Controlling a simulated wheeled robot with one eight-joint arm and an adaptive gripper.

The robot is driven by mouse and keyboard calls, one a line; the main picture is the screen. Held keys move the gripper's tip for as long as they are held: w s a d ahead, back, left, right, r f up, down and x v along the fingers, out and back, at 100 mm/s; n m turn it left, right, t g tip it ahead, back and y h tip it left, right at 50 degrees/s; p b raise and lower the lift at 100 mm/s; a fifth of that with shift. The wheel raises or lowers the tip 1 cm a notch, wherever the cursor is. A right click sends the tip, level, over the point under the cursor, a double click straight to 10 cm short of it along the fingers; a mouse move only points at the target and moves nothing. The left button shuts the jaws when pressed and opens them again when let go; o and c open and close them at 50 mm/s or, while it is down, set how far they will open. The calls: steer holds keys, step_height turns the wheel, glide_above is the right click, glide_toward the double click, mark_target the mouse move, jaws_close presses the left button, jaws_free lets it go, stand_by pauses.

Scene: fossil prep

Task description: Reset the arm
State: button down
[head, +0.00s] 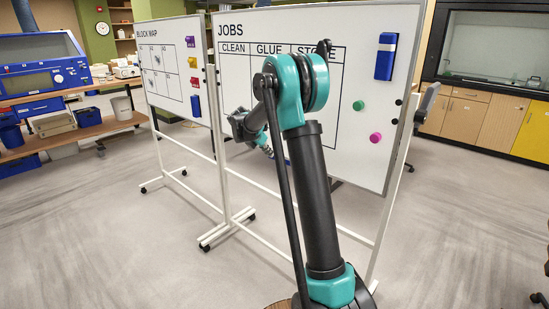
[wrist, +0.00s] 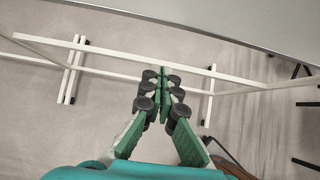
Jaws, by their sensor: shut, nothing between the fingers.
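My arm rises at the centre of the head view, in front of the JOBS whiteboard (head: 350,100), and bends away toward the board. Below and beyond the fingers are the white frame bars of a board stand (wrist: 120,58) and the grey floor (wrist: 260,125).
A second whiteboard, BLOCK MAP (head: 170,65), stands to the left on a wheeled frame. A blue cabinet machine (head: 42,70) is on a bench at far left. Wooden cabinets (head: 475,118) line the back right. The floor (head: 455,220) at right is open.

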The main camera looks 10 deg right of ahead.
steer(key=s+f+m+y, duration=0.2)
steer(key=s+m, duration=0.6)
steer(key=s, duration=0.7)
steer(key=s+a+f+m+y, duration=0.1)
steer(key=s+f+m, duration=0.4)
steer(key=s, duration=1)
steer(key=s+a+f+m+y, duration=0.1)
steer(key=s+f+m+y, duration=0.2)
steer(key=s+m, duration=0.9)
steer(key=s, duration=0.3)
steer(key=shift+s+a+f, duration=0.2)
steer(key=shift+f, duration=0.2)
